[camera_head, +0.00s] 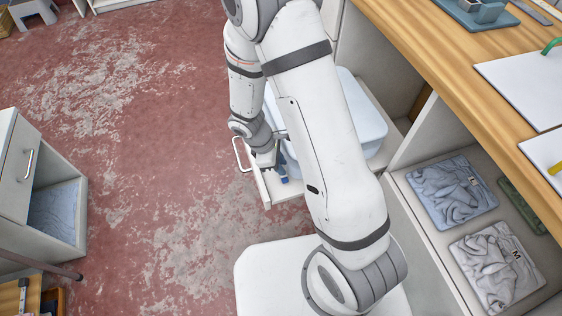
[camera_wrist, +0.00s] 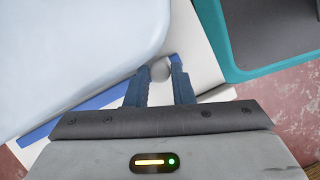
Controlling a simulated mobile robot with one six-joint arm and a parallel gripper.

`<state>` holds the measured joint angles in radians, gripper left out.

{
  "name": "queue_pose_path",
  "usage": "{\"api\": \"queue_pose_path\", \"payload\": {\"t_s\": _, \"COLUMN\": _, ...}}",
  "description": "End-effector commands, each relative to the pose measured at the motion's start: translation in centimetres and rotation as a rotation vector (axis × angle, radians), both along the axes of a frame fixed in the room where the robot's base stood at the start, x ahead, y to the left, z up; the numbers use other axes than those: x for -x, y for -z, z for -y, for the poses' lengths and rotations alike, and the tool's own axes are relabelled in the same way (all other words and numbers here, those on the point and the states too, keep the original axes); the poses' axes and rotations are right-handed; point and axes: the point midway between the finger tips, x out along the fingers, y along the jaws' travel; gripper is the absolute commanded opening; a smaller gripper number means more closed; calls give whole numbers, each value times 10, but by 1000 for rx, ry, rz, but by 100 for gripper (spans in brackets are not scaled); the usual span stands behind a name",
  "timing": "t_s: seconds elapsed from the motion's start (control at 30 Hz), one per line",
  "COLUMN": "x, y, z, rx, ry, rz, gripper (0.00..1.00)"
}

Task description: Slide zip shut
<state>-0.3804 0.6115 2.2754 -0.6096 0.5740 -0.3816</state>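My gripper (camera_wrist: 160,75) has two blue fingers, apart, with a gap between them in the wrist view. A small grey rounded piece (camera_wrist: 160,70) shows between the fingertips; I cannot tell whether it is the zip's slider or whether the fingers touch it. A blue strip (camera_wrist: 38,133) runs along the white surface to the left and passes behind the fingers; I cannot tell whether it is the zip. A pale blue rounded body (camera_wrist: 75,50) lies beside the left finger. In the head view my gripper (camera_head: 282,176) is low at the pulled-out white drawer (camera_head: 290,192), mostly hidden by my arm.
A pale blue tub (camera_head: 370,125) stands behind my arm. A dark teal-rimmed container (camera_wrist: 238,73) is close on the right in the wrist view. A wooden-topped counter (camera_head: 440,60) with folded clothes (camera_head: 452,190) below runs along the right.

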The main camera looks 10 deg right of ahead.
Motion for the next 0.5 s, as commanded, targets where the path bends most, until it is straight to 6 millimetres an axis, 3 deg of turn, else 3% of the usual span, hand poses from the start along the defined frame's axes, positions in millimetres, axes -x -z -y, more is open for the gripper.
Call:
{"api": "queue_pose_path", "payload": {"t_s": 0.27, "x": 3, "y": 0, "z": 0, "rx": 4, "ry": -3, "rz": -6, "gripper": 43}}
{"api": "queue_pose_path", "payload": {"t_s": 0.5, "x": 2, "y": -1, "z": -1, "rx": 2, "ry": -4, "rz": -3, "gripper": 43}}
